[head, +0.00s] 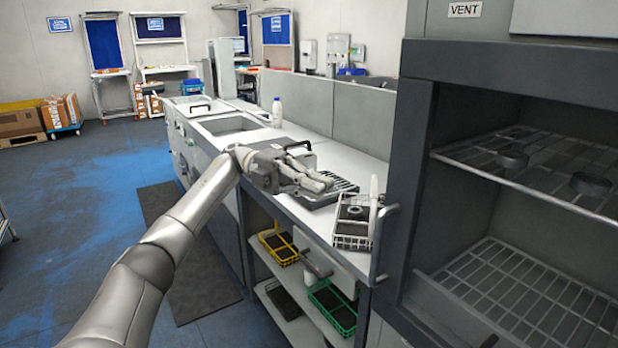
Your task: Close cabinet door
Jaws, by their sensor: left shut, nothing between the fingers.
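The cabinet (417,190) stands at the right with its front open, and its wire shelves (545,160) are exposed. An upright metal handle (381,245) stands out at the left of the opening. The door panel behind it is seen nearly edge-on, so its exact angle is hard to tell. My left gripper (324,182) is shut and empty over the counter, to the left of the handle and apart from it. My right gripper is out of view.
A white wire basket (352,232) sits on the counter close to the handle. A dark rack (340,187) lies beneath my left gripper. Yellow (279,247) and green (332,306) baskets stand on shelves below.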

